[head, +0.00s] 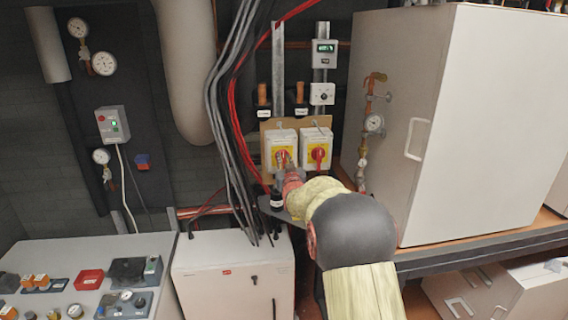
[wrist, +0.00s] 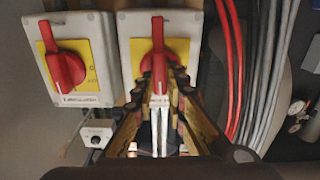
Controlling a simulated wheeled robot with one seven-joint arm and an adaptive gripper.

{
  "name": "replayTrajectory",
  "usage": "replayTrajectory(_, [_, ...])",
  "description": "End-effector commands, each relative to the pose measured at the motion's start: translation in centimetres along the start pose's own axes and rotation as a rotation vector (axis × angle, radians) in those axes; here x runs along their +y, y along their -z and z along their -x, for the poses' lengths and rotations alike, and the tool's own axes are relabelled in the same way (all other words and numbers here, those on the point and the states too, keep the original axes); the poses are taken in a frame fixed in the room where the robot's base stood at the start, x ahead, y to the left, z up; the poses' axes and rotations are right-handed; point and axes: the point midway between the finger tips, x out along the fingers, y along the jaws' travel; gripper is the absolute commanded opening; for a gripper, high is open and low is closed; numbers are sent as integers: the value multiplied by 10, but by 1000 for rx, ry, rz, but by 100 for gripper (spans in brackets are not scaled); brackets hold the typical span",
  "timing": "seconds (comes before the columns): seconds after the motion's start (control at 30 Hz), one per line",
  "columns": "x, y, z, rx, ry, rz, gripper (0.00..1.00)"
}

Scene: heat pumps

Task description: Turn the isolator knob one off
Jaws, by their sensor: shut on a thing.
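Two grey isolator boxes with yellow plates and red knobs are side by side. In the head view, the left box's knob (head: 283,157) is partly hidden by my gripper (head: 287,169); the right box's knob (head: 318,154) is clear. In the wrist view the order is reversed. There, my gripper (wrist: 161,80) is shut on the red knob (wrist: 158,48) of the right-hand box, its handle upright in the picture. The other knob (wrist: 66,68) is free, its handle slightly tilted. I cannot tell which box is labelled one.
Grey and red cables (head: 230,110) hang close left of the boxes in the head view. A large pale cabinet (head: 460,120) stands to the right, with a gauge and valve pipe (head: 372,124) beside it. A white unit (head: 225,275) stands below left.

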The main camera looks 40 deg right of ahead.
Motion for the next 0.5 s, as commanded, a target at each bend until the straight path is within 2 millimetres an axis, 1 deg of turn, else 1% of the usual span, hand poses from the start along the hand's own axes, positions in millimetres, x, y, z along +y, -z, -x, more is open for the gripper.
replayTrajectory(0.27, [-2,-6,0,5,0,180,0])
replayTrajectory(0.5, [-3,-6,0,5,-1,405,0])
